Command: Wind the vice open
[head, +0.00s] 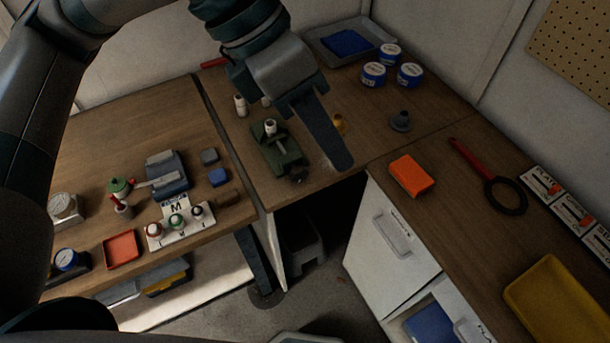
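The green vice (268,157) stands on the middle bench near its front edge. A dark knob or handle (297,176) sits at the vice's front end. My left gripper (335,150) reaches down from the top, just right of the vice, and looks apart from it. Only one long dark finger shows clearly, so its opening cannot be judged. My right gripper is not in view.
A yellow-brown piece (339,123) and a grey knob-shaped part (401,121) stand right of the gripper. Blue-white tins (373,76) and a grey tray (375,49) are behind. The left bench is crowded.

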